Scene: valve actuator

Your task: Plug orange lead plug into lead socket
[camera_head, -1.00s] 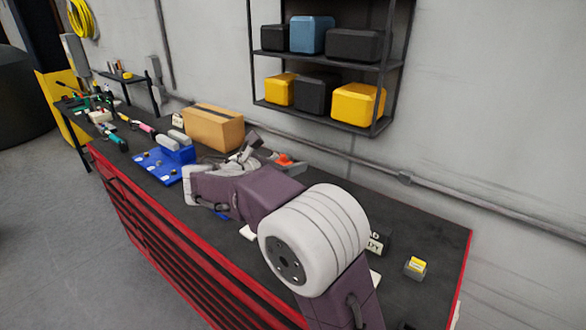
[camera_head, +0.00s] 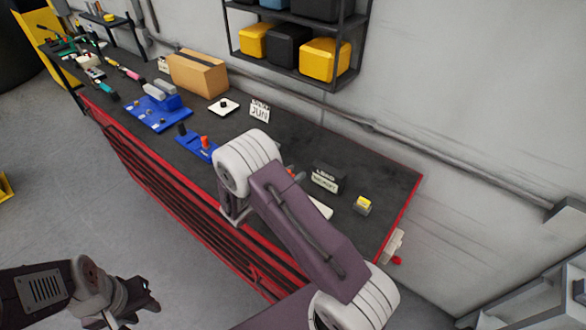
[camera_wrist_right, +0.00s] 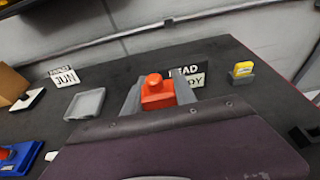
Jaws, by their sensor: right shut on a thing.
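The orange plug (camera_wrist_right: 158,92) is between the grey fingers of my right gripper (camera_wrist_right: 160,95) in the right wrist view. In the head view my right arm hides most of this gripper, and a bit of orange shows near the sign block (camera_head: 328,178). A blue base (camera_head: 197,145) with a black post and an orange-red post stands left of the right arm. I cannot tell which part is the lead socket. My left gripper (camera_head: 142,295) is at the lower left, off the bench; its jaw opening is unclear.
A small yellow-topped block (camera_head: 362,205) stands right of the sign. A cardboard box (camera_head: 197,73), a blue fixture (camera_head: 157,110), a white pad with a black knob (camera_head: 223,106) and another sign (camera_head: 260,110) are farther left. A grey tray (camera_wrist_right: 85,104) lies left of the plug.

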